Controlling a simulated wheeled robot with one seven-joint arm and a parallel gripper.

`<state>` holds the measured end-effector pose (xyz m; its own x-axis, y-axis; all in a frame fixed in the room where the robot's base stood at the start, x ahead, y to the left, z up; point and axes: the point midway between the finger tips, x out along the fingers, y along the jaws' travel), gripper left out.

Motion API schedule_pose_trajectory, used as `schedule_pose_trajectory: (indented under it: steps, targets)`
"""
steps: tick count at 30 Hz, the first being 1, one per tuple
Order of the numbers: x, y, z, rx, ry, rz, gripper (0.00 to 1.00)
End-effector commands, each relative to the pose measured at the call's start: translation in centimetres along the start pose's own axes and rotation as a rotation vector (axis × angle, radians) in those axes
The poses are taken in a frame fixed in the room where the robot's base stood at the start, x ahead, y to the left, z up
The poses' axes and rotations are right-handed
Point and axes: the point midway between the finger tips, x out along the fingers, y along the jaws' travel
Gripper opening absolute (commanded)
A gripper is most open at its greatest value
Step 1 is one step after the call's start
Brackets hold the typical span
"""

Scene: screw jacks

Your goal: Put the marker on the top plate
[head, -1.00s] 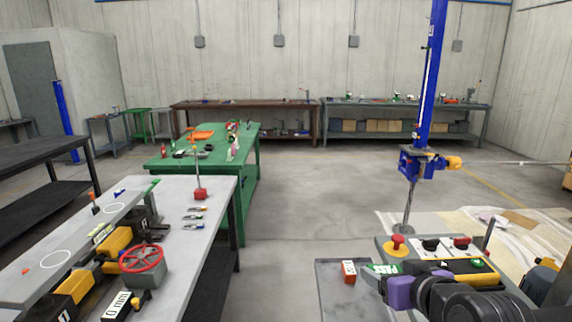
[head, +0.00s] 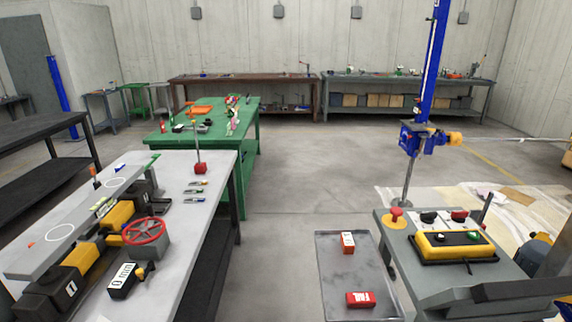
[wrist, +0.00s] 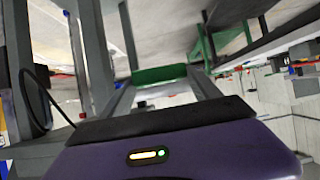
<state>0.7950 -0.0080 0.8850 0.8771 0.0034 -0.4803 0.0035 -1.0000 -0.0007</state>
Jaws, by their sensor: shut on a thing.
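My gripper (wrist: 163,84) shows only in the wrist view, with its purple body at the bottom. Its two grey fingers are shut on a green block (wrist: 160,74), which I take to be the marker. Its label cannot be read there. The grey top plate (head: 45,252), a long plate with white rings on it, lies over the yellow and black jacks on the left bench in the head view. I cannot tell from the wrist view how far the block is from the plate.
A red handwheel (head: 145,231) and a 0 mm readout (head: 122,281) stand beside the plate. A tray (head: 330,275) holds a small red block (head: 348,242) and a red labelled block (head: 360,300). A control panel (head: 457,246) with buttons is at right. Open floor lies between.

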Motion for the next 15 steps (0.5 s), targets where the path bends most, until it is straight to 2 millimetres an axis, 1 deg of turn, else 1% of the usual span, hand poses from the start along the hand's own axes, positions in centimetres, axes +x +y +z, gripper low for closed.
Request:
schedule_pose_trajectory:
  steps: [1,3,6,10,15]
  targets:
    - [-0.5,-0.2,2.2,0.002,-0.009,0.0,0.31]
    - [-1.0,-0.5,4.2,0.0,-0.006,0.0,0.31]
    - [-1.7,-0.8,6.3,0.0,-0.003,0.0,0.31]
    - [-2.2,-0.9,7.6,0.0,0.0,0.002,0.31]
    - [-2.3,-0.9,7.8,0.001,0.003,0.004,0.31]
